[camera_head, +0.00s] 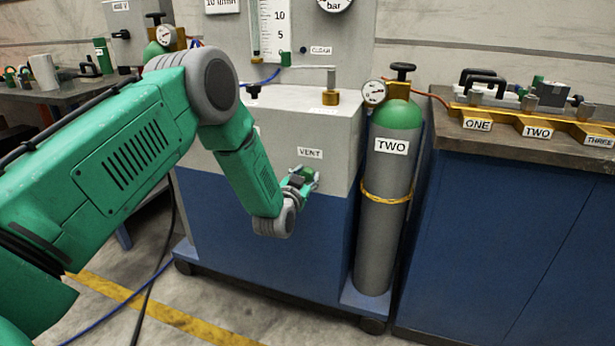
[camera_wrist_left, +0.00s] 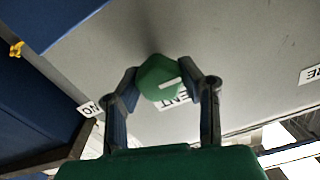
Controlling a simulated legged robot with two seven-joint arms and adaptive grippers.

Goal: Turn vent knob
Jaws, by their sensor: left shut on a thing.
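The vent knob is a green knob on the front of the grey and blue cabinet, just below the VENT label (camera_head: 310,153). In the wrist view the green knob (camera_wrist_left: 158,77) sits between the two fingers, with a pale mark on its face, and hides part of the VENT label (camera_wrist_left: 178,100). My left gripper (camera_head: 303,178) reaches the cabinet front and is shut on the knob; in the wrist view the left gripper (camera_wrist_left: 165,78) has one finger on each side of it. My right gripper is not in view.
A grey cylinder (camera_head: 392,165) with a green top and a TWO label stands right of the cabinet (camera_head: 240,215). A blue bench (camera_head: 490,230) is at the right. A hose and cable lie on the floor at the left.

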